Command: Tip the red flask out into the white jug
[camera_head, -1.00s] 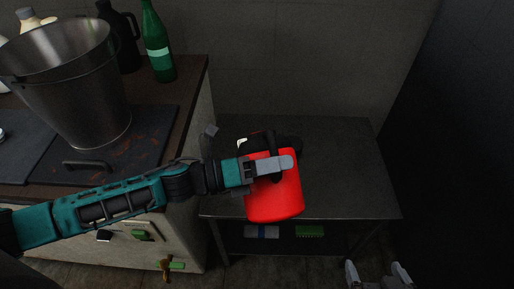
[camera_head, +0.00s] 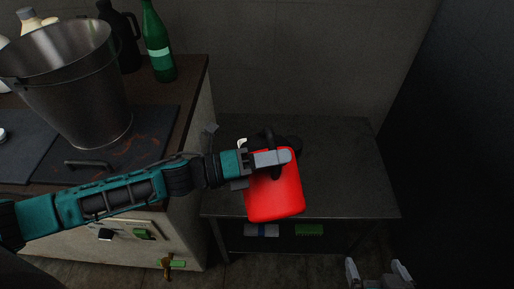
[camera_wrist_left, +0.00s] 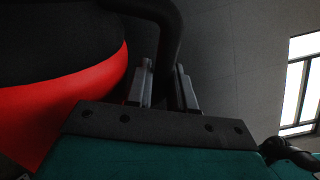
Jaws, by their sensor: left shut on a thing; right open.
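The red flask (camera_head: 274,200) has a red body and a black top and handle. My left gripper (camera_head: 283,157) is shut on its black handle, over the front of the low metal table. The flask's black top points towards the wall; I cannot tell its exact tilt. In the left wrist view, the fingers (camera_wrist_left: 163,88) close around the dark handle, with the flask (camera_wrist_left: 60,105) beside them. A small white edge (camera_head: 242,143) shows behind the flask; it may be the white jug, mostly hidden. My right gripper (camera_head: 379,272) is open and empty at the lower right.
The metal table (camera_head: 350,180) is bare on its right side. At left, a counter carries a large steel bucket (camera_head: 75,90), a green bottle (camera_head: 158,45) and a dark jug (camera_head: 122,35). A dark panel (camera_head: 460,150) stands at right.

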